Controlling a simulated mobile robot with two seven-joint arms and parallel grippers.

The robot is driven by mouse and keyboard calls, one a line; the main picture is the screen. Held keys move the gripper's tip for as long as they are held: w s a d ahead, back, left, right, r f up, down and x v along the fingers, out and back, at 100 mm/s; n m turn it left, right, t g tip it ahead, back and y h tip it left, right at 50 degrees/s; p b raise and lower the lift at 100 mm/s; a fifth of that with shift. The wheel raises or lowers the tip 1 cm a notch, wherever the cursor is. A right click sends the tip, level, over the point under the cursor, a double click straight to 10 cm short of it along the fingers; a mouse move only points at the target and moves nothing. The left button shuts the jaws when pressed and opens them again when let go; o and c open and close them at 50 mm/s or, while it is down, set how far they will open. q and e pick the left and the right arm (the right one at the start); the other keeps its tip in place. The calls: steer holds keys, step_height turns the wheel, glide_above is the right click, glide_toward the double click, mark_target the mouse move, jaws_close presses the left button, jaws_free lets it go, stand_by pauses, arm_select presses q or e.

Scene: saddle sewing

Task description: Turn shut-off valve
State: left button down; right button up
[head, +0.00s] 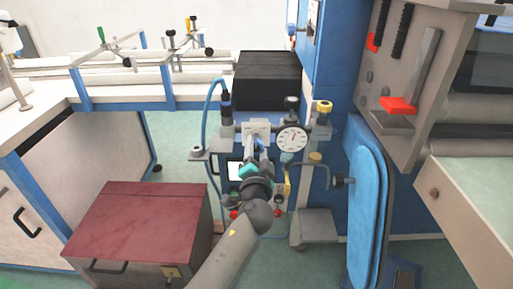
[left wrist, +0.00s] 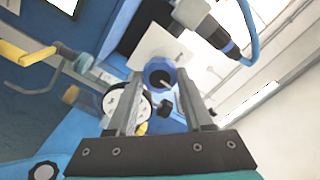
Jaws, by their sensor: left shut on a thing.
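The shut-off valve shows in the left wrist view as a blue round knob (left wrist: 158,72) between my fingertips, mounted in front of a pale plate. In the head view my left gripper (head: 257,143) reaches up from the bottom centre to the pipework and largely hides the knob. In the left wrist view my left gripper (left wrist: 160,82) has one finger on each side of the knob and is shut on it. My right gripper is in neither view.
A pressure gauge (head: 292,138) sits just right of my left gripper, with a yellow-capped fitting (head: 323,107) beyond it. A blue hose (head: 207,110) loops at the left. A red-topped cabinet (head: 140,222) stands at lower left, and a blue padded board (head: 368,205) stands at right.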

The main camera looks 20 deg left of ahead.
arm_select(q)
steer(key=shift+m, duration=1)
steer(key=shift+m+p, duration=0.3)
steer(key=shift+m, duration=0.1)
steer(key=m+p, duration=0.1)
steer(key=m, duration=0.4)
steer(key=shift+f, duration=0.15)
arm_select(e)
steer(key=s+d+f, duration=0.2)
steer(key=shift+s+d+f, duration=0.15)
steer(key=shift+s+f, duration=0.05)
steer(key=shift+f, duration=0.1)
arm_select(q)
steer(key=shift+m, duration=0.3)
steer(key=shift+c, duration=1.5)
jaws_free()
